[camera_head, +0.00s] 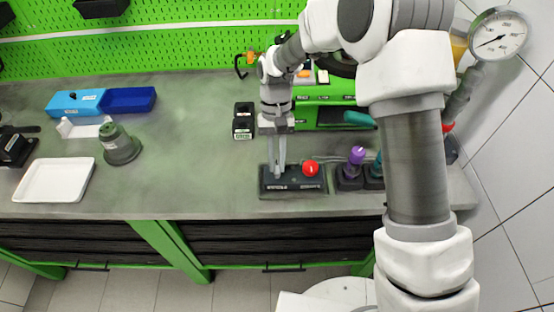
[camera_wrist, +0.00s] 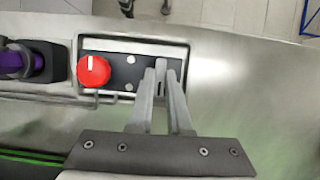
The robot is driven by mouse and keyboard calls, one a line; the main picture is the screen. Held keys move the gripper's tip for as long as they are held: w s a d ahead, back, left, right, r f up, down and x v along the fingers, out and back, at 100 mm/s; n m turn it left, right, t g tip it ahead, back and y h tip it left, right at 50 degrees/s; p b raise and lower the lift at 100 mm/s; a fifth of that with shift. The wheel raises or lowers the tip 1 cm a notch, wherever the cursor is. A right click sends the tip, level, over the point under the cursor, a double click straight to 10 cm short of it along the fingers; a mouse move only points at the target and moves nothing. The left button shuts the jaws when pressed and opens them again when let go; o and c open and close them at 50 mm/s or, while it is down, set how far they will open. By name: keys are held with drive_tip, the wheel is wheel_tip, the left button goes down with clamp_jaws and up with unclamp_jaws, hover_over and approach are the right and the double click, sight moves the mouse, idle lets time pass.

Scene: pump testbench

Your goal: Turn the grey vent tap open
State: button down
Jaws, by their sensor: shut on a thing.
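A dark valve base (camera_head: 293,187) stands near the front edge of the bench, with a red knob (camera_head: 310,168) on its right part. My gripper (camera_head: 277,174) points down over the left part of this base. In the wrist view, my gripper (camera_wrist: 161,70) has its fingers close together on a small grey piece, the grey vent tap (camera_wrist: 161,87). The fingers hide most of the tap, so its angle cannot be told. The red knob (camera_wrist: 93,72), with a white mark, is beside the fingers and apart from them.
A purple-topped valve (camera_head: 356,157) stands just right of the base. A black box (camera_head: 243,121) is behind, at left. A white tray (camera_head: 54,180), a grey-green cone-shaped part (camera_head: 120,146) and a blue box (camera_head: 76,103) are far left. The bench between is clear.

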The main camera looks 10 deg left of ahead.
drive_tip(key=c, duration=0.9)
unclamp_jaws()
drive_tip(key=shift+o, duration=0.2)
drive_tip(key=v, duration=1.7)
drive_tip(key=shift+r, duration=0.2)
